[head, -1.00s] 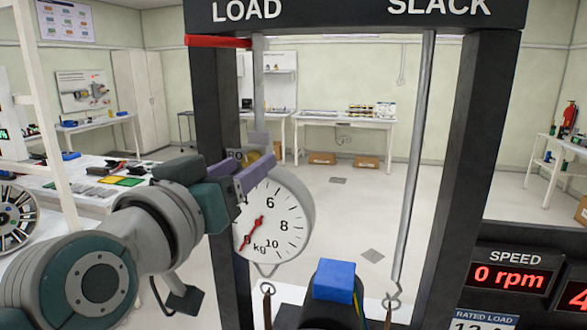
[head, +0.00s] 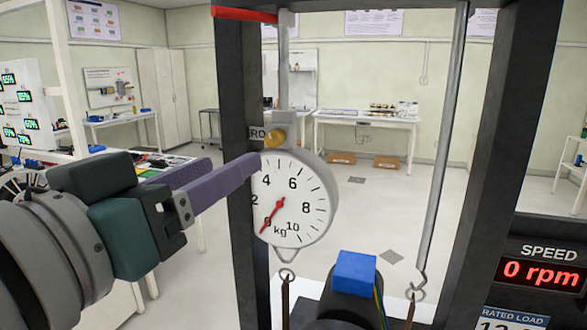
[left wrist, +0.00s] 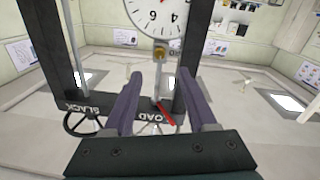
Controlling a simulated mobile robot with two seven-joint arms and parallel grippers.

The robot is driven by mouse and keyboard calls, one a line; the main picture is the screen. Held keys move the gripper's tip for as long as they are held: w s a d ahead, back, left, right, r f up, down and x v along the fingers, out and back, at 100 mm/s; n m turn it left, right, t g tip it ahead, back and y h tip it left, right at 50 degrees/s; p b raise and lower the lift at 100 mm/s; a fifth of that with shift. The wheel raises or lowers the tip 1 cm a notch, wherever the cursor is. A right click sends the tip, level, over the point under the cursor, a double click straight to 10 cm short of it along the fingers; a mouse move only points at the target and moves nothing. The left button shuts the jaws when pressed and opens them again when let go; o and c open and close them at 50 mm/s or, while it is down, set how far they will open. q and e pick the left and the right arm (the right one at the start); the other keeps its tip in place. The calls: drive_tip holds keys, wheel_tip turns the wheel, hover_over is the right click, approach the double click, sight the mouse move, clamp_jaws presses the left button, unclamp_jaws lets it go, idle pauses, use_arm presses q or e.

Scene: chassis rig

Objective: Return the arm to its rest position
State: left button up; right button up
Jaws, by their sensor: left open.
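My left gripper (head: 236,161) comes in from the left in the head view. Its two purple fingers are apart with nothing between them, and the nearer fingertip overlaps the upper left edge of the dial gauge (head: 292,205) in the picture. In the left wrist view the open fingers (left wrist: 160,75) point toward the rig, with the brass knob (left wrist: 160,54) and the upside-down dial (left wrist: 155,18) beyond the tips. I cannot tell any contact. The gauge hangs upright, its red needle low at the left of the scale. My right gripper is not in view.
Dark rig posts (head: 240,120) and (head: 480,170) flank the gauge. A grey rod (head: 440,150) hangs at the right. A blue block (head: 354,271) sits on a dark part below. The speed display (head: 541,274) reads 0 rpm. Open floor lies behind.

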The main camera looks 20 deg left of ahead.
use_arm(q)
drive_tip(key=s+a+f+m+g+y, duration=0.1)
drive_tip(key=s+a+f+m+g, duration=0.15)
drive_tip(key=s+f+g, duration=1.4)
drive_tip(key=s+r+t+p, duration=0.2)
drive_tip(key=s+r+p, duration=0.1)
drive_tip(key=r+p, duration=1.4)
drive_tip(key=p, duration=0.3)
drive_tip(key=shift+d, duration=0.2)
drive_tip(key=shift+s+m, duration=0.1)
drive_tip(key=shift+m, duration=0.15)
idle(2.2)
